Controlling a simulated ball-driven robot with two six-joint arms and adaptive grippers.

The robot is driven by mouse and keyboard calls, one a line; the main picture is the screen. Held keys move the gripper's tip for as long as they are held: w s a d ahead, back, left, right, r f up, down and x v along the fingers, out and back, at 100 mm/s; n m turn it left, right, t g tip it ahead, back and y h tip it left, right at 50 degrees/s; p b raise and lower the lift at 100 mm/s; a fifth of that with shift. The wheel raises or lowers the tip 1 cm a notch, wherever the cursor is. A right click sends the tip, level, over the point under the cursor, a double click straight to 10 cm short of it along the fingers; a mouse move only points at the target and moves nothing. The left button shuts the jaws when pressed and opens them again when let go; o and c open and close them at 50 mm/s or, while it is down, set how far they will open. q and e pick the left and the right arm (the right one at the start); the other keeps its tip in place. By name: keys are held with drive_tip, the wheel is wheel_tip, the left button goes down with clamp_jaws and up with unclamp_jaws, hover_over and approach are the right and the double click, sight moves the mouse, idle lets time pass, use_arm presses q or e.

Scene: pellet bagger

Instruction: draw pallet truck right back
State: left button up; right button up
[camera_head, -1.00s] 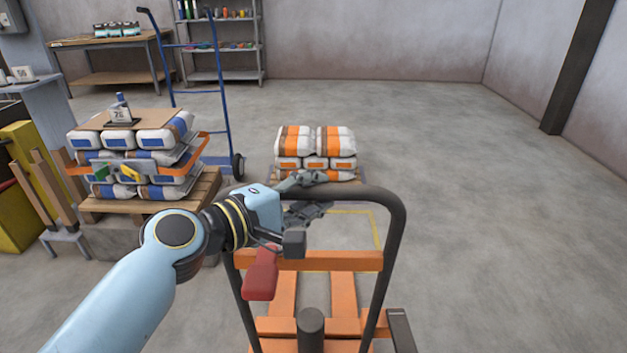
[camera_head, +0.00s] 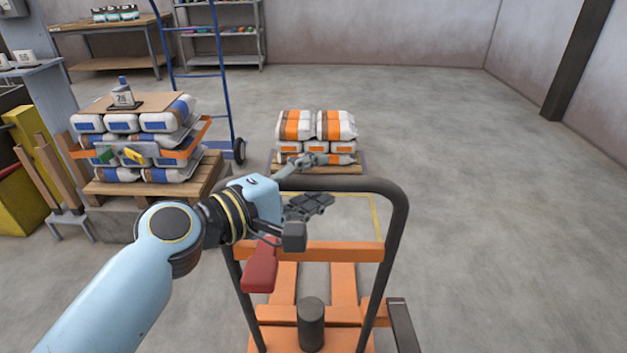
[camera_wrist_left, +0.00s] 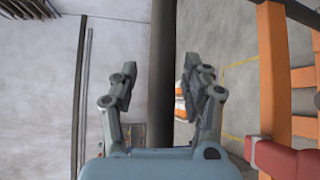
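The pallet truck stands in front of me in the head view, with an orange frame (camera_head: 345,252) and a looped black handle (camera_head: 397,225). My left gripper (camera_head: 312,182) is at the top bar of the handle. Its two fingers are spread, one beyond the bar and one on the near side. In the left wrist view the dark handle bar (camera_wrist_left: 162,75) runs between the open fingers (camera_wrist_left: 163,92), with visible gaps on both sides. A red block (camera_head: 260,267) shows below my gripper, by the truck frame. My right gripper is not in view.
A pallet of orange-and-white bags (camera_head: 316,125) stands beyond the truck. Blue-and-white bags (camera_head: 122,124) are stacked on a pallet at left, near a blue hand truck (camera_head: 222,90). A yellow floor line (camera_head: 375,215) lies beyond the handle. The floor at right is clear.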

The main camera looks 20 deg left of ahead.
use_arm(q)
drive_tip(key=shift+s+a+f, duration=0.1)
drive_tip(key=shift+s, duration=0.05)
drive_tip(key=v, duration=1.1)
drive_tip(key=shift+s+a, duration=0.2)
drive_tip(key=shift+s, duration=0.1)
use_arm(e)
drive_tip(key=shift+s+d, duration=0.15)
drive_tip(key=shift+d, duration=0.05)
